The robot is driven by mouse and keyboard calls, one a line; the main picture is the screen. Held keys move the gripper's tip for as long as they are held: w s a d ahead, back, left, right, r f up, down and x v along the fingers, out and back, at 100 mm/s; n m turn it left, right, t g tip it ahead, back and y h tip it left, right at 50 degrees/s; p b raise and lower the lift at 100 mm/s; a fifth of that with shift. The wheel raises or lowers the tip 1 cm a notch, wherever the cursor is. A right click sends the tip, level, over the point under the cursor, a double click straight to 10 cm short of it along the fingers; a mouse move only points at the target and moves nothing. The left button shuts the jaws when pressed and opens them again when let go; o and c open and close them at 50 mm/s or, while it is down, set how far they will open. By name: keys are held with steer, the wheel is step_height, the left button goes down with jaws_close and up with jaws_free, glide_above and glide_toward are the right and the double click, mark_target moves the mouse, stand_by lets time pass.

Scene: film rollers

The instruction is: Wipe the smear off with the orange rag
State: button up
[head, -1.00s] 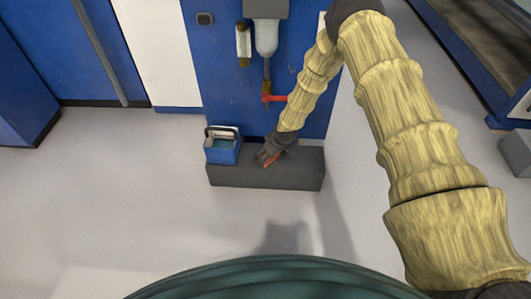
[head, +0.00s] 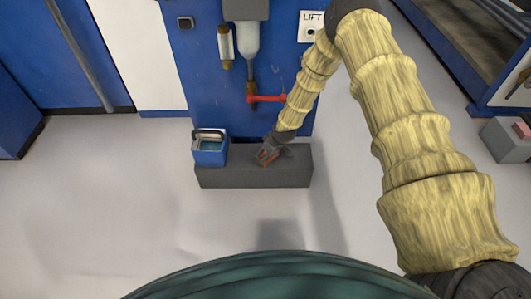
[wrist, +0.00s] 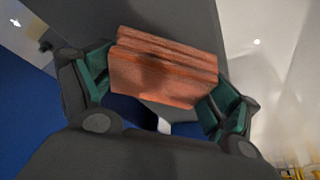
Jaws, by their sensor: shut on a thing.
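The orange rag (wrist: 163,72) is a folded, ridged block between the green-padded fingers in the wrist view. My gripper (head: 266,156) is shut on it. In the head view the rag shows as a small orange patch at the fingertips, over the top of the low grey ledge (head: 216,177). I cannot tell whether the rag touches the ledge. I cannot make out the smear for certain in either view; my gripper and arm cover part of the ledge and panel.
A blue box with a handle (head: 210,155) stands on the ledge's left end, close to my gripper. Behind rises a blue panel (head: 205,75) with a clear bowl unit (head: 246,42), a red lever (head: 266,98) and a LIFT sign (head: 311,27). The floor in front is clear.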

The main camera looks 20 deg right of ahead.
mark_target(247, 156)
steer(key=shift+w+a, duration=0.5)
steer(key=shift+a, duration=1.3)
steer(key=shift+w+a, duration=0.55)
steer(key=shift+a, duration=1.3)
steer(key=shift+w+a, duration=0.5)
steer(key=shift+a, duration=1.3)
steer(key=shift+s+d+r+p, duration=0.15)
steer(key=shift+d+p, duration=0.1)
steer(key=shift+d, duration=0.35)
steer(key=shift+s+d+f+p, duration=0.1)
steer(key=shift+s+d+p, duration=0.1)
steer(key=shift+d, duration=0.35)
steer(key=shift+s+d+r+p, duration=0.15)
steer(key=shift+d+p, duration=0.1)
steer(key=shift+d, duration=0.35)
steer(key=shift+s+d+f+p, duration=0.1)
steer(key=shift+s+d, duration=0.1)
steer(key=shift+d, duration=0.45)
steer(key=shift+s+d+f+p, duration=0.1)
steer(key=shift+s+d, duration=0.1)
steer(key=shift+d, duration=0.45)
steer(key=shift+s+d+f+p, duration=0.1)
steer(key=shift+s+d, duration=0.1)
steer(key=shift+d, duration=0.45)
steer(key=shift+s+d+r+p, duration=0.1)
steer(key=shift+s+d+p, duration=0.15)
steer(key=shift+d, duration=0.65)
steer(key=shift+s+d+p, duration=0.1)
steer(key=shift+s+d, duration=0.15)
steer(key=shift+d, duration=0.65)
